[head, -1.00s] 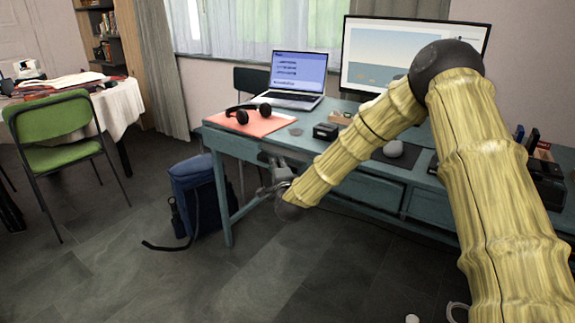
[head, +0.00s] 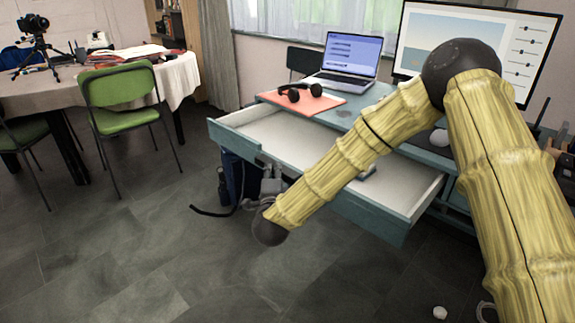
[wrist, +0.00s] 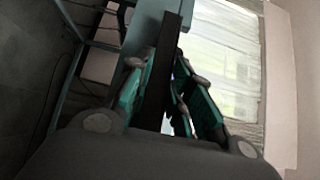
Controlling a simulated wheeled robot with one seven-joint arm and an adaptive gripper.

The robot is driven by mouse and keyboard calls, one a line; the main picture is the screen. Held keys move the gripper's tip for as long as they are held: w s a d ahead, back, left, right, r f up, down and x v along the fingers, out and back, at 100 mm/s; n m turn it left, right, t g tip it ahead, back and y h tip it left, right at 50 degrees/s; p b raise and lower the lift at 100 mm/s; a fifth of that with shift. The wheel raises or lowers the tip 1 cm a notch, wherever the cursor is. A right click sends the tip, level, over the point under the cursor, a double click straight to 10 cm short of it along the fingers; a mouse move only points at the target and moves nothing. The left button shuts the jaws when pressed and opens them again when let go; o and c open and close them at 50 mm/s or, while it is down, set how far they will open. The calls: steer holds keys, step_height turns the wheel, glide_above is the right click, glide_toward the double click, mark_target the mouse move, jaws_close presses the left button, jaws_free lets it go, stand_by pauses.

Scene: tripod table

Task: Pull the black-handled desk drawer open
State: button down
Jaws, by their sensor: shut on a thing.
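The desk drawer (head: 372,216) has a blue-green front and a pale inside, and in the head view it stands well out from the desk (head: 345,113). Its black handle (wrist: 158,85) shows in the wrist view as a dark bar running between my fingers. My gripper (head: 268,172) is at the drawer front, left of its middle, and it also shows in the wrist view (wrist: 166,68). It is shut on the handle. In the head view the gripper and my arm hide most of the handle and part of the drawer front.
A small grey item (head: 367,173) lies in the drawer. Headphones (head: 290,95) on a red folder and a laptop (head: 349,62) stand on the desk. A blue bag (head: 236,176) is on the floor behind the drawer's left end.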

steer(key=shift+s+a+f, duration=0.2)
steer(key=shift+s+a, duration=0.2)
steer(key=shift+s, duration=0.05)
steer(key=shift+s+a+f, duration=0.15)
steer(key=shift+s+a, duration=0.25)
steer(key=shift+s, duration=0.05)
steer(key=c, duration=1.4)
jaws_free()
steer(key=shift+w+d, duration=0.1)
steer(key=shift+o, duration=0.2)
steer(key=shift+r, duration=0.2)
steer(key=s, duration=1.2)
steer(key=shift+a, duration=0.25)
